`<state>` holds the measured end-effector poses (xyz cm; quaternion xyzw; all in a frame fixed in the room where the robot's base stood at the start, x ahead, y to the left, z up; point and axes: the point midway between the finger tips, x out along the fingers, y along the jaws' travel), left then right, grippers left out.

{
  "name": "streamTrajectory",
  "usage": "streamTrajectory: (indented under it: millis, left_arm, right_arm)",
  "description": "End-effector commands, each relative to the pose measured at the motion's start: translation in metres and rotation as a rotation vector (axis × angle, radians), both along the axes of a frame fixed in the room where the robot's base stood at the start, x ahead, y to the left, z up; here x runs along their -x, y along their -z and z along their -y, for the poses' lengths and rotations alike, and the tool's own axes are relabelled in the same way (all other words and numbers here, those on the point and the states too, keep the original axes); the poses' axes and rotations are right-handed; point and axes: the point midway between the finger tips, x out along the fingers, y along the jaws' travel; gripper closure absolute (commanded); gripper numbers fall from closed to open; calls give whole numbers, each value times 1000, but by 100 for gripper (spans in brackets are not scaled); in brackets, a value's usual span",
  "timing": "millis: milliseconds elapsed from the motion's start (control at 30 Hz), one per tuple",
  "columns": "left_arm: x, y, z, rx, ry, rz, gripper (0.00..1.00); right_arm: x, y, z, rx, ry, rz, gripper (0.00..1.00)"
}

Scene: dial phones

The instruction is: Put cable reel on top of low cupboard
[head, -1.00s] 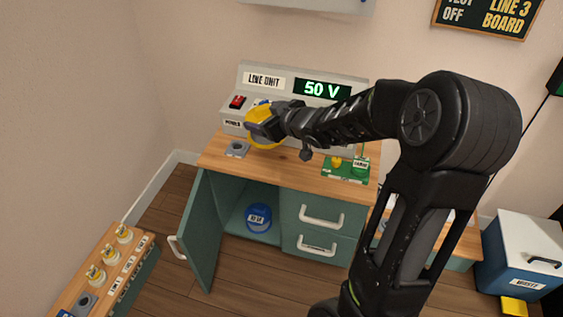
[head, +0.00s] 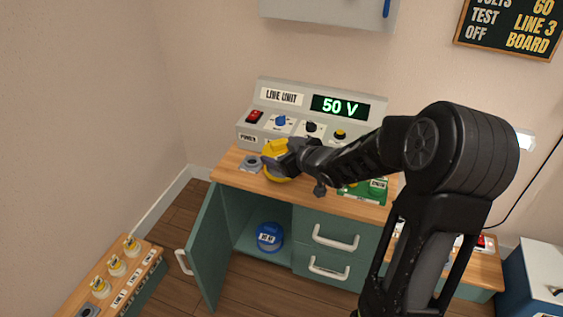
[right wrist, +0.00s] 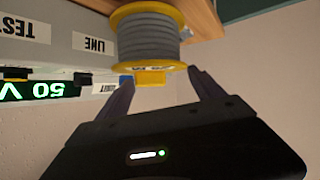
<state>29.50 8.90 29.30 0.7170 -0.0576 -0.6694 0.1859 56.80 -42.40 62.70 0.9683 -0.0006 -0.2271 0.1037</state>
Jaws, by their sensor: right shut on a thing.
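The cable reel (head: 278,172) has yellow flanges, and grey cable wound on it shows in the right wrist view (right wrist: 148,38). My right gripper (head: 280,156) is shut on its yellow hub end, with a finger on each side in the wrist view (right wrist: 160,80). The reel is upright, at or just above the wooden top of the teal cupboard (head: 325,195); I cannot tell if it touches. This cupboard's left door (head: 206,245) stands open. My left gripper is not in view.
The line unit (head: 330,103), reading 50 V, stands behind the reel. A grey socket (head: 252,162) is just left of it and a green board (head: 365,192) to the right. A blue reel (head: 269,237) sits inside the cupboard. A bench with several bulbs (head: 117,265) is at lower left.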

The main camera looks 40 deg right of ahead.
Motion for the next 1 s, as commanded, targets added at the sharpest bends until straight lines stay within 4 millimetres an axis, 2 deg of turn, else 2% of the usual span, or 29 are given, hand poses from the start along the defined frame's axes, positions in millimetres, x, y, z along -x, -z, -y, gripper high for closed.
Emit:
streamTrajectory:
  millis: [33, 167, 433, 467, 733, 1000]
  left_arm:
    - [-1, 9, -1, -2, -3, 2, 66]
    - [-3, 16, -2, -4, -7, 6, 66]
    - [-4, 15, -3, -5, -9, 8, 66]
    - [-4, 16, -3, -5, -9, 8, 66]
    - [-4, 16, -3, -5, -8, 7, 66]
    - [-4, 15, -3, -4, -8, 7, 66]
  right_arm:
    - [0, 14, 0, -1, 0, 0, 95]
    - [-1, 29, 0, 0, 0, 2, 95]
    - [0, 31, 0, 1, -1, 2, 95]
    - [1, 33, 0, 0, 0, -3, 22]
    - [0, 32, 0, 0, 0, -2, 0]
    - [1, 31, 0, 0, 0, -1, 0]
